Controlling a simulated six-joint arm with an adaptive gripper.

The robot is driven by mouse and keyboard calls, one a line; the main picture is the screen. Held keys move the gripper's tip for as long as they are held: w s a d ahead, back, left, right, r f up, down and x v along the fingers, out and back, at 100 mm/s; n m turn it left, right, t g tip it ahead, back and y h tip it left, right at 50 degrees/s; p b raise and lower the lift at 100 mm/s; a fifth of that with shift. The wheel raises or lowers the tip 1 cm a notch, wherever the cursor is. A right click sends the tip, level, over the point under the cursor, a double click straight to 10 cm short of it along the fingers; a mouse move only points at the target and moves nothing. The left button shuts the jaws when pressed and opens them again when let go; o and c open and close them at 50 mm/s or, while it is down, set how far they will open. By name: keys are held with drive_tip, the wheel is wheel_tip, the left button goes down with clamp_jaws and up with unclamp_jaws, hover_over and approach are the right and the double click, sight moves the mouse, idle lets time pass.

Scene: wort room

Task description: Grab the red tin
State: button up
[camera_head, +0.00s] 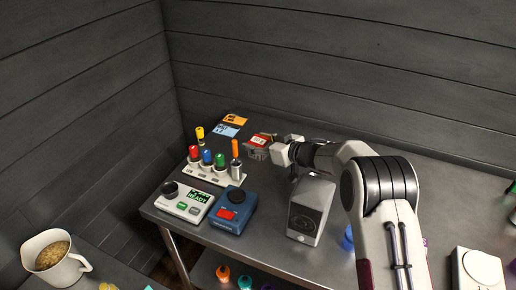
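A small red thing with a pale marking (259,140), which looks like the red tin, is on the metal table toward the back. My gripper (267,147) reaches in from the right and is right at it. The fingers overlap the tin's near and right sides in this view, so part of it is hidden. I cannot tell whether the fingers touch it or how far apart they are.
A white rack (215,174) with several coloured-top vials stands left of my gripper. In front are a white device (184,203) with a green display, a blue device (233,211) and a grey box (310,213). Orange and blue cards (226,130) lie behind.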

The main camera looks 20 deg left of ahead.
sight(258, 140)
drive_tip(key=c, duration=0.3)
drive_tip(key=shift+c, duration=0.2)
drive_tip(key=shift+r, duration=0.1)
drive_tip(key=shift+r, duration=4.95)
